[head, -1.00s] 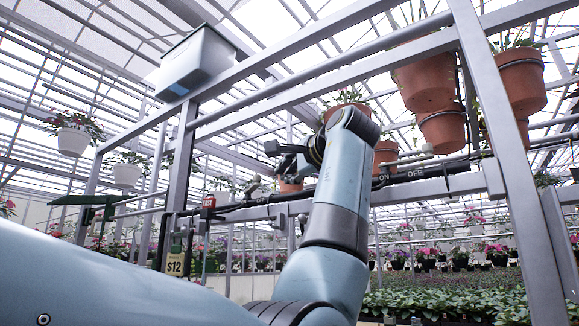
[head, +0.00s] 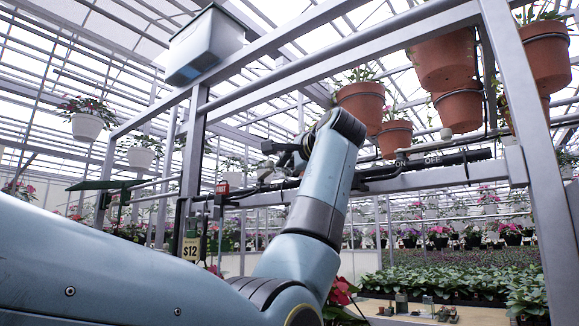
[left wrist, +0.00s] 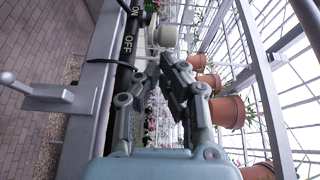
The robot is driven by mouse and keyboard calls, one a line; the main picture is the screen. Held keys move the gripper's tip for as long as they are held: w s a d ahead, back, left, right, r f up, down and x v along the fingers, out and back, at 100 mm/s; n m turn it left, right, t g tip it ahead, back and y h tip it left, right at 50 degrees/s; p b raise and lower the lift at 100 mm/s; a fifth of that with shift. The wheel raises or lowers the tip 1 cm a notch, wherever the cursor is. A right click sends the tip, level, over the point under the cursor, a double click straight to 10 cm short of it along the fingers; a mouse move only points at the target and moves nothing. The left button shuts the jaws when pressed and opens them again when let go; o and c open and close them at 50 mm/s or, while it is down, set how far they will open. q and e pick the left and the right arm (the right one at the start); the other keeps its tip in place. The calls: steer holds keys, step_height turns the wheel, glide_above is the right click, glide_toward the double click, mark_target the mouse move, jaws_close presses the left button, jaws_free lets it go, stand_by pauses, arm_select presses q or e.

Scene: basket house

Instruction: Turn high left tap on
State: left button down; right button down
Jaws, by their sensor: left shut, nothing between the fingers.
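In the head view, my left gripper (head: 268,156) is partly behind my own wrist, in front of the long pipe and rail. In the left wrist view, the two fingers (left wrist: 160,68) lean together at the tips, shut and empty. A black pipe (head: 440,158) carries ON and OFF labels; it also shows in the left wrist view (left wrist: 126,75). A pale round knob (left wrist: 165,36) is just beyond the fingertips in that view; whether they touch is unclear. In the head view a pale knob (head: 446,133) sits above the OFF label. My right gripper is out of view.
A grey metal frame (head: 530,130) surrounds the pipe. Terracotta pots (head: 458,110) hang at the right. A white bin (head: 208,42) sits on top. A lever with a rounded end (left wrist: 8,78) shows in the left wrist view. A red tag (head: 222,187) hangs at the left.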

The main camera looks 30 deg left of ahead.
arm_select(q)
steer(key=shift+s+a+t, duration=0.15)
steer(key=shift+s+t, duration=0.15)
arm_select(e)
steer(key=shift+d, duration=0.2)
